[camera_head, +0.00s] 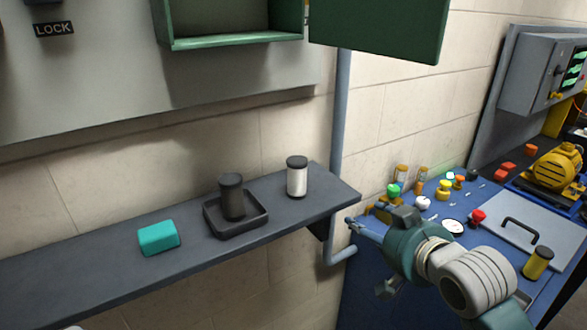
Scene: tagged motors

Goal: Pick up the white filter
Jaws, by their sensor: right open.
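The white filter (297,181) is a small upright cylinder with a dark cap and dark base. It stands near the right end of the grey wall shelf (100,277). My right gripper (367,256) is open and empty, to the right of the shelf's end and lower in the picture than the filter. It is apart from the filter. My left gripper is not in view.
A dark cylinder (232,197) stands in a black tray (254,222) left of the filter, and a teal block (158,238) lies farther left. An open green cabinet (235,42) hangs above. A grey-blue pipe (341,130) runs by the shelf's right end. A cluttered blue bench (365,292) is right.

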